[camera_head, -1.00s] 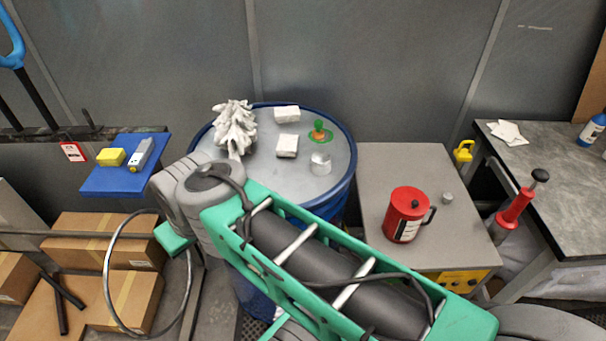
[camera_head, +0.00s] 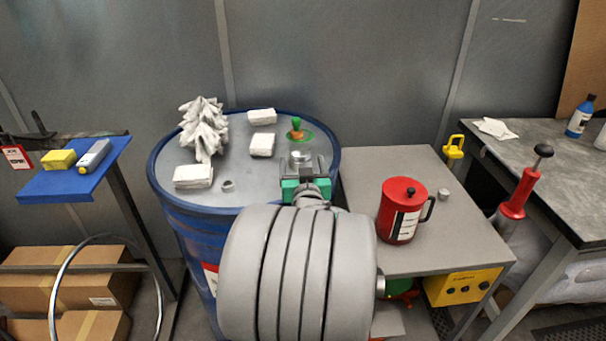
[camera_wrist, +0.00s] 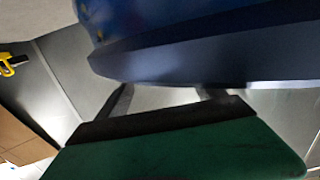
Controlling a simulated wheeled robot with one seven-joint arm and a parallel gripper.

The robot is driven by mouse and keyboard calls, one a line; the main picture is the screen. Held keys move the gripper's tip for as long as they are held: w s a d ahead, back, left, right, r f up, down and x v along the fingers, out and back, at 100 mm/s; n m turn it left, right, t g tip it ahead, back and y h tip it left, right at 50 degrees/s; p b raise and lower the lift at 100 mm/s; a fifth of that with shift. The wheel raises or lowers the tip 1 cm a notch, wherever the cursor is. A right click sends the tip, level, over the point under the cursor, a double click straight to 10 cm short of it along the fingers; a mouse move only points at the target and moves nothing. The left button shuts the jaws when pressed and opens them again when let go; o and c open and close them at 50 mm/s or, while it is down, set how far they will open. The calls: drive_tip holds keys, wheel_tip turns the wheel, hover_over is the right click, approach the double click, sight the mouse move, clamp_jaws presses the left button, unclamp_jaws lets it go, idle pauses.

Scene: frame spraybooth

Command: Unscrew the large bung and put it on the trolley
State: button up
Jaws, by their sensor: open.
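A blue drum (camera_head: 190,240) with a grey lid and raised blue rim stands in the middle. A short silver cylinder (camera_head: 300,156), possibly the large bung, sits on the lid near its right front edge. My gripper (camera_head: 302,164) is open at the cylinder, its fingers partly hiding it; I cannot tell whether they touch it. The wrist view shows the spread fingers (camera_wrist: 168,98) close to the blue drum rim (camera_wrist: 190,55); no bung is clear there. A grey-topped stand (camera_head: 365,165) to the right may be the trolley.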

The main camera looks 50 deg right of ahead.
sight(305, 158)
drive_tip(key=x, duration=0.4)
drive_tip(key=shift+w+d, duration=0.1)
drive_tip(key=shift+w, duration=0.05)
drive_tip(key=shift+c, duration=0.6)
drive_tip(key=c, duration=1.3)
drive_tip(key=o, duration=0.8)
drive_tip(key=c, duration=0.7)
drive_tip(key=shift+o, duration=0.2)
drive_tip(key=shift+d+f+n+t+y+b, duration=0.1)
drive_tip(key=shift+f+n+t+y+b, duration=0.2)
drive_tip(key=shift+b, duration=0.9)
drive_tip(key=shift+t+y+b, duration=0.3)
drive_tip(key=shift+b, duration=0.15)
drive_tip(key=n+t+y+b, duration=0.1)
drive_tip(key=b, duration=0.2)
drive_tip(key=n+t+y+b, duration=0.1)
drive_tip(key=b, duration=0.2)
drive_tip(key=shift+s+d+n+y+b, duration=0.2)
drive_tip(key=shift+s+n+y+b, duration=0.1)
drive_tip(key=shift+n+y, duration=0.1)
